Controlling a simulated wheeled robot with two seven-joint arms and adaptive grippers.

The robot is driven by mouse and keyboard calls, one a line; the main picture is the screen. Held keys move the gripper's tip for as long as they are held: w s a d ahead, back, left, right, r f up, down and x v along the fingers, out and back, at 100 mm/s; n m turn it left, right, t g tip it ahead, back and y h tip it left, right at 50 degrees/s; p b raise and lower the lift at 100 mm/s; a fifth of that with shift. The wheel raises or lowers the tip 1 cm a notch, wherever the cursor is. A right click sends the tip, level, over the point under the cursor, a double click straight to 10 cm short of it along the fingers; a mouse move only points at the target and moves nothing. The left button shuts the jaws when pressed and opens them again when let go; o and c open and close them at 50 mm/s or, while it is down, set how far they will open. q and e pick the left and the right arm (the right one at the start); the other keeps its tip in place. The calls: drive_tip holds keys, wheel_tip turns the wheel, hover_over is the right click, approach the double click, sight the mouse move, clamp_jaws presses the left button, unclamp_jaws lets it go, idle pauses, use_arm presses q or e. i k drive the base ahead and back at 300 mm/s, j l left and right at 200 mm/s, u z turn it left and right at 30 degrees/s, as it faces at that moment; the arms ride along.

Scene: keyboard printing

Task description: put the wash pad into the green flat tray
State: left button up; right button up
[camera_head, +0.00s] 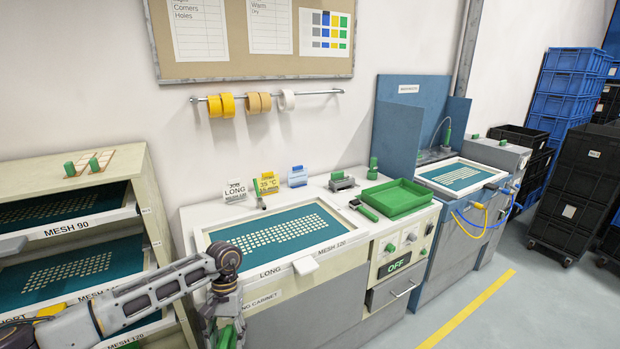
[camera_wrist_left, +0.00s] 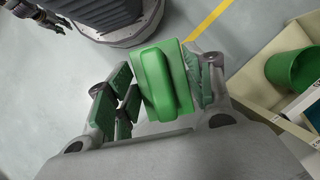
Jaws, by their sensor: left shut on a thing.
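The green wash pad (camera_wrist_left: 165,82), a block with a raised rounded grip, is in the left wrist view. My left gripper (camera_wrist_left: 158,88) is shut on it, with the pad between its fingers. In the head view my left gripper (camera_head: 226,332) is low at the bottom edge, in front of the cabinet, and the pad cannot be made out clearly there. The green flat tray (camera_head: 425,207) lies on the worktop to the right, looks empty and is well apart from my gripper. What looks like my right gripper (camera_wrist_left: 38,12) shows small at the top left of the wrist view.
A framed screen (camera_head: 270,236) lies on the worktop between my left gripper and the tray. A green-handled tool (camera_head: 366,212) lies just left of the tray. A rack of screens (camera_head: 75,222) stands at the left. A green bin (camera_wrist_left: 293,70) shows at the wrist view's right.

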sight(393, 200)
drive_tip(key=i+l+z, duration=0.2)
drive_tip(key=l+z, duration=0.2)
drive_tip(key=i+l+z, duration=0.25)
drive_tip(key=l+z, duration=0.2)
drive_tip(key=i+l+z, duration=0.4)
drive_tip(key=i+l+u, duration=0.2)
drive_tip(key=i+u, duration=0.15)
drive_tip(key=i+l+u, duration=0.25)
drive_tip(key=u, duration=0.15)
drive_tip(key=i+l+u, duration=0.35)
